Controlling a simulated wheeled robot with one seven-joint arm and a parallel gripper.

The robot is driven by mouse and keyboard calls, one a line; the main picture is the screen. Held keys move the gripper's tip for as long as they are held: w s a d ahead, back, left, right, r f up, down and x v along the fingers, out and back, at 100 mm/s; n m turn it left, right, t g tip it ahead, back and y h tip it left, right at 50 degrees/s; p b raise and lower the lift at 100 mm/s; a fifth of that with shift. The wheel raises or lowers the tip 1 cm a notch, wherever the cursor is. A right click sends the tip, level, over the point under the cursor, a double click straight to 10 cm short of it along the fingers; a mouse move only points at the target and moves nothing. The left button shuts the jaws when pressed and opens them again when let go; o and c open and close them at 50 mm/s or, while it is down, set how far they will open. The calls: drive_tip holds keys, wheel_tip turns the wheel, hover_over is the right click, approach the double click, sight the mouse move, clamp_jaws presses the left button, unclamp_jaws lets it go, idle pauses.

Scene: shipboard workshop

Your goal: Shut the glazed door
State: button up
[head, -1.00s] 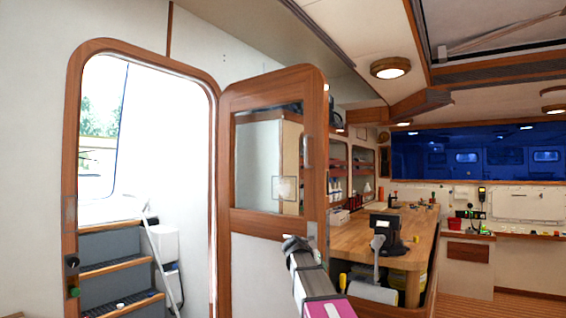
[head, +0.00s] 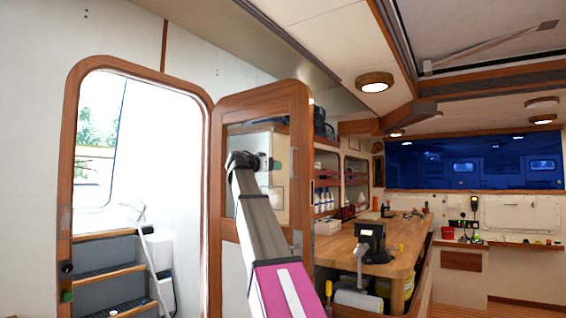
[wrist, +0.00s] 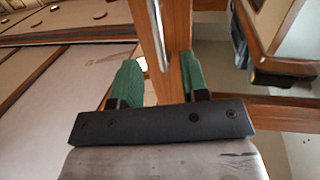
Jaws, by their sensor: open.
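The glazed door (head: 221,170) stands open to the right of its doorway (head: 67,190), with a wooden frame, a glass pane and a white lower panel. In the head view, my arm crosses in front of it and hides part of the pane and lower rail. My gripper (head: 241,158) shows there as a dark end over the pane. In the wrist view, my gripper (wrist: 157,75) is open, with its green fingers apart. The door's wooden stile (wrist: 176,35) and metal handle (wrist: 156,30) appear between or beyond them; contact cannot be told.
Steps (head: 106,250) with a pale rail rise inside the doorway. A wooden workbench (head: 400,240) with a dark vise-like device (head: 371,240) stands right of the door. A ceiling lamp (head: 374,84) hangs above. Wooden floor shows at the lower right.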

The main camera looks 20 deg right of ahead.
wheel_tip(320, 180, up, 3)
hover_over(291, 174)
drive_tip(key=shift+w+d+f+m, duration=0.15)
drive_tip(key=shift+w+d+m, duration=0.05)
drive_tip(key=shift+w+m, duration=0.15)
drive_tip(key=shift+c, duration=0.3)
clamp_jaws()
